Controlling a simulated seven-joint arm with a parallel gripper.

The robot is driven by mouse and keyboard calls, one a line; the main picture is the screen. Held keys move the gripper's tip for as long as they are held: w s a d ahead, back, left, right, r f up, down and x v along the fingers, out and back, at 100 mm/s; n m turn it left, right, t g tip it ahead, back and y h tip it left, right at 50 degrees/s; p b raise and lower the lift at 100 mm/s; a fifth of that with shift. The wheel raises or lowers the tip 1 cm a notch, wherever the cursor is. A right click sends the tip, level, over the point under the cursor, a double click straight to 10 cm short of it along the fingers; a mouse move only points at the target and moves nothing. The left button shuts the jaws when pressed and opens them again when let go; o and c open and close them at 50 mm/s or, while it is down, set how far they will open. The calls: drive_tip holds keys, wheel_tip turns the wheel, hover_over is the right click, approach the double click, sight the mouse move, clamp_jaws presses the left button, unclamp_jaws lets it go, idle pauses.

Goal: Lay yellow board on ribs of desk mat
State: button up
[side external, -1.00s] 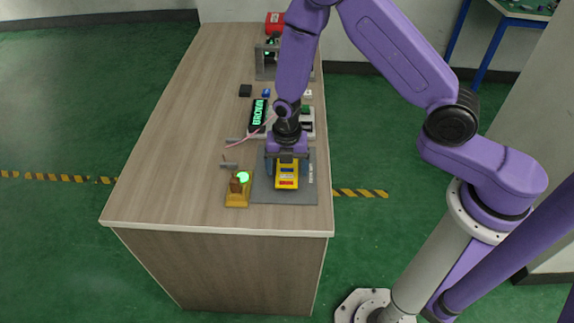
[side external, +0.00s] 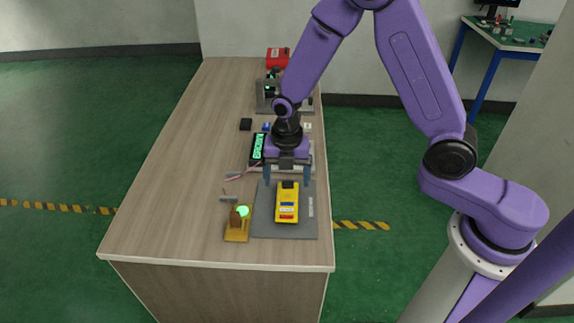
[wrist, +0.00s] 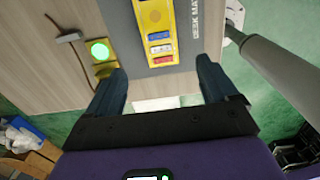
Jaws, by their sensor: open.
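The yellow board (side external: 287,203) lies on the grey desk mat (side external: 264,225), toward the mat's middle. It carries blue, red and white blocks and a dark part at its far end. In the wrist view the yellow board (wrist: 156,30) shows at the top, on the mat (wrist: 188,50) marked "DESK MAT". My gripper (side external: 288,182) is open and empty, with its fingers spread wide at the board's far end. In the wrist view my gripper's fingers (wrist: 160,72) stand apart with nothing between them. The ribs cannot be made out.
A yellow fixture with a glowing green button (side external: 237,225) stands left of the mat. Behind are a black display (side external: 257,148), small dark and blue blocks, a grey frame and a red box (side external: 277,57). The table's left side is clear.

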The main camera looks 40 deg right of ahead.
drive_tip(key=s+d+r+m, duration=0.1)
drive_tip(key=s+r+m, duration=0.6)
drive_tip(key=s+r, duration=0.4)
drive_tip(key=s+d+r+m, duration=0.2)
drive_tip(key=s+d+m, duration=0.1)
drive_tip(key=s, duration=0.4)
drive_tip(key=s+d+r+m, duration=0.2)
drive_tip(key=s+d+m, duration=0.1)
drive_tip(key=s, duration=0.5)
drive_tip(key=shift+d+m, duration=0.3)
drive_tip(key=shift+m, duration=0.4)
